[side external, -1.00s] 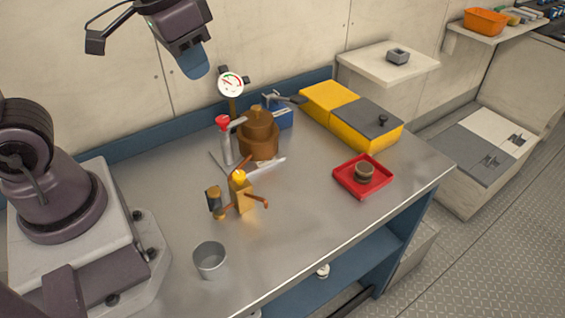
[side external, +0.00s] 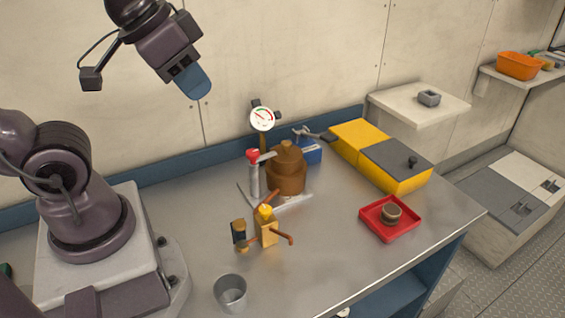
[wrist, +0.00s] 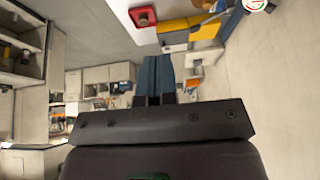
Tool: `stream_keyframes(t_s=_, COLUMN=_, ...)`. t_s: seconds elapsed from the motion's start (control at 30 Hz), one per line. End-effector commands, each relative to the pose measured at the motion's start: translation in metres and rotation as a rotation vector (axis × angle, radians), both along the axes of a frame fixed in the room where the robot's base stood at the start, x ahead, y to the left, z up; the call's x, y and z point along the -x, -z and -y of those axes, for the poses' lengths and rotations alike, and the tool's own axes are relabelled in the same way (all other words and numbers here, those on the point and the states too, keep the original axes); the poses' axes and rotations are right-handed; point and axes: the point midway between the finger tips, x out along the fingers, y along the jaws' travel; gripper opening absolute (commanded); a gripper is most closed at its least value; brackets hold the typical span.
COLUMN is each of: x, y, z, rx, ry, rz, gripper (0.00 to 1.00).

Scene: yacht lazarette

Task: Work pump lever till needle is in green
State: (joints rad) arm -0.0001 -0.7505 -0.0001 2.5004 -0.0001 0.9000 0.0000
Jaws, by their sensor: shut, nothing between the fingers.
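The pump has a brown domed body (side external: 286,172) on a metal plate at the back of the bench. A grey lever with a red knob (side external: 253,155) stands at its left side. The round white gauge (side external: 262,119) is on a post behind the pump; its dial has red and green marks, but the needle's reading is too small to tell. Part of the gauge shows at the top right of the wrist view (wrist: 257,4). My gripper (side external: 200,88) is shut and empty, high above the bench, left of and above the gauge and lever, touching nothing. Its blue fingers fill the middle of the wrist view (wrist: 156,76).
A brass valve piece (side external: 267,232) with orange handles stands in front of the pump. A grey cup (side external: 230,292) is near the front edge. A red tray (side external: 365,225) holds a small round pot. A yellow box (side external: 357,140) and blue block (side external: 312,153) are at the back.

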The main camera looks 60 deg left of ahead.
Motion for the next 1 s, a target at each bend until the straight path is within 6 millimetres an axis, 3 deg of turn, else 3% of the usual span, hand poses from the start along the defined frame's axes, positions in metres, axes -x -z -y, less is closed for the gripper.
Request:
stream_keyframes(t_s=0.23, x=0.000, y=0.001, z=-0.002, rx=-0.001, ry=-0.007, rz=-0.003, gripper=0.00)
stream_keyframes(t_s=0.47, x=-0.015, y=0.018, z=-0.012, rx=-0.001, ry=-0.059, rz=-0.117, gripper=0.00)
stream_keyframes(t_s=0.67, x=-0.059, y=0.025, z=-0.028, rx=0.008, ry=-0.109, rz=-0.216, gripper=0.00)
stream_keyframes(t_s=1.0, x=-0.156, y=0.051, z=-0.065, rx=0.047, ry=-0.120, rz=-0.306, gripper=0.00)
